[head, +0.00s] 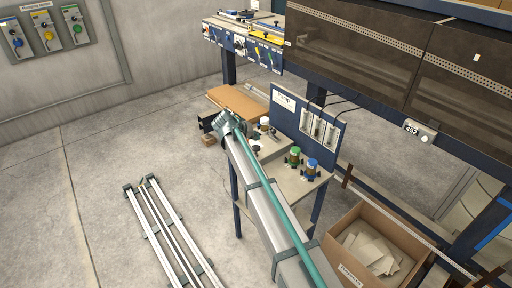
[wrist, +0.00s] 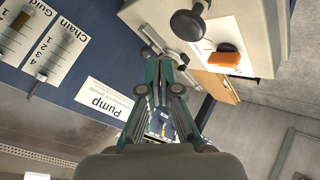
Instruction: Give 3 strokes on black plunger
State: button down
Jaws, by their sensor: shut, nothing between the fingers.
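A black plunger knob (wrist: 187,24) shows in the wrist view at the top, on a short stem. A second dark knob (wrist: 227,47) lies partly over an orange block (wrist: 224,58) on a white sheet. I cannot tell which of the two is the task's plunger. My gripper (wrist: 165,62) is shut and empty. In the wrist view its tips appear just below and left of the first knob, with no clear contact. In the head view my gripper (head: 226,118) is over the left part of the bench, and a dark knob (head: 256,148) shows just right of my arm.
White (head: 264,122), green (head: 294,155) and blue (head: 311,166) topped knobs stand on the bench. The blue Pump panel (head: 286,120) rises behind. An open cardboard box (head: 378,238) stands at right. Metal rails (head: 160,230) lie on the floor.

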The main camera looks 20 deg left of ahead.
jog(key=shift+r, duration=1.4)
dwell(0.9)
notch_tip(320, 180, up, 4)
jog(key=shift+f+p, duration=0.1)
jog(key=shift+p, duration=0.55)
jog(key=shift+f, duration=0.15)
jog(key=b, duration=0.2)
send_over(255, 148)
notch_tip(255, 148, down, 7)
jog(key=shift+w+f, duration=0.1)
jog(key=shift+f+b, duration=0.55)
jog(key=shift+f, duration=0.1)
jog(key=shift+f, duration=0.15)
dwell(0.7)
jog(key=shift+f+b, duration=0.3)
jog(key=shift+b, duration=0.1)
